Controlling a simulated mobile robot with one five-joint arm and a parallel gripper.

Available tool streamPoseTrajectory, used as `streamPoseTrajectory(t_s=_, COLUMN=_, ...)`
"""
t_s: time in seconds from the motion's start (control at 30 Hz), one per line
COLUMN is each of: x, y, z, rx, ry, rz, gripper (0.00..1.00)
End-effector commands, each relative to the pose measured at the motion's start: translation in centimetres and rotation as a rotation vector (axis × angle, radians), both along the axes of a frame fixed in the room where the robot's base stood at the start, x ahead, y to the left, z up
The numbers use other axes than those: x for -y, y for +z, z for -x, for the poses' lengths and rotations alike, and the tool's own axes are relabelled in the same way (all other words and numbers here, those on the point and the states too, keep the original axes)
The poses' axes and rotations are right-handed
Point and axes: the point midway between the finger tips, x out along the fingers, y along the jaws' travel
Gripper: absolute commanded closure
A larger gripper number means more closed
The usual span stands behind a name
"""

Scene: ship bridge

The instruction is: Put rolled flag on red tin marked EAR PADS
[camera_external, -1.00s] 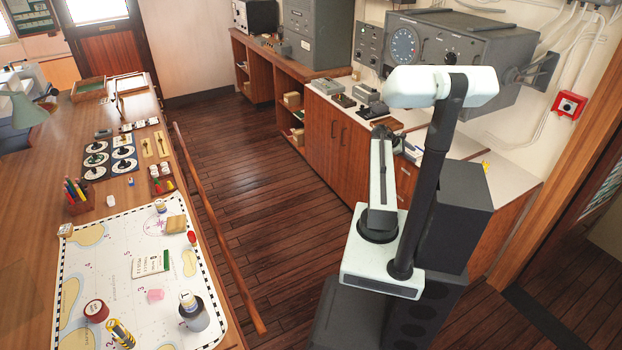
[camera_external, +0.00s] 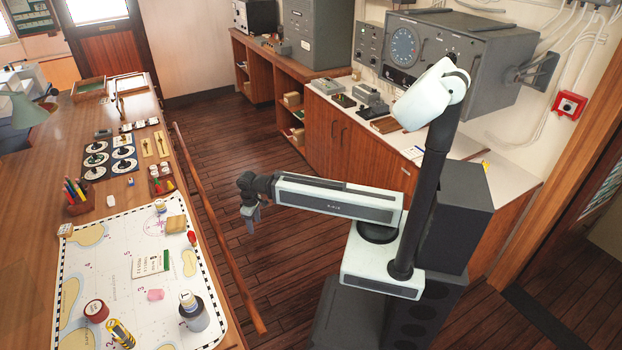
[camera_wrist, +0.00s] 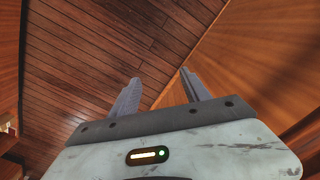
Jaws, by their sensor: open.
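A round red tin (camera_external: 96,311) with a pale top stands on the chart at the near left in the external view; its lettering is too small to read. A yellow and dark banded roll (camera_external: 121,333), which looks like the rolled flag, lies on the chart just right of and nearer than the tin. My gripper (camera_external: 253,222) hangs over the floor, right of the chart table and its rail, apart from both objects. In the wrist view my gripper (camera_wrist: 160,80) has its two fingers spread with nothing between them. Neither tin nor roll is recognisable there.
The chart (camera_external: 115,260) also bears a grey jar (camera_external: 194,318), a pink block (camera_external: 155,295) and a notepad (camera_external: 150,264). A wooden rail (camera_external: 215,225) runs along the table's edge. Wooden cabinets (camera_external: 335,140) stand across the aisle.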

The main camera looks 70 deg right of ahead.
Motion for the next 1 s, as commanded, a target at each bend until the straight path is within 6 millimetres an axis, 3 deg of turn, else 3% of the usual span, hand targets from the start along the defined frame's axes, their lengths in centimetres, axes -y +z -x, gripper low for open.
streamPoseTrajectory(t_s=0.1, x=-0.8, y=0.0, z=0.0, rx=-0.002, ry=-0.001, rz=-0.007, gripper=0.41)
streamPoseTrajectory(t_s=0.6, x=-0.5, y=0.0, z=0.0, rx=-0.001, ry=-0.002, rz=-0.005, gripper=0.41)
streamPoseTrajectory(t_s=0.77, x=-0.3, y=0.0, z=-0.3, rx=0.014, ry=-0.139, rz=0.005, gripper=0.41)
streamPoseTrajectory(t_s=0.87, x=1.8, y=0.1, z=-1.1, rx=0.062, ry=-0.329, rz=0.087, gripper=0.41)
streamPoseTrajectory(t_s=0.97, x=5.1, y=0.8, z=-2.2, rx=0.147, ry=-0.528, rz=0.205, gripper=0.41)
streamPoseTrajectory(t_s=1.0, x=7.1, y=1.1, z=-2.5, rx=0.188, ry=-0.614, rz=0.253, gripper=0.41)
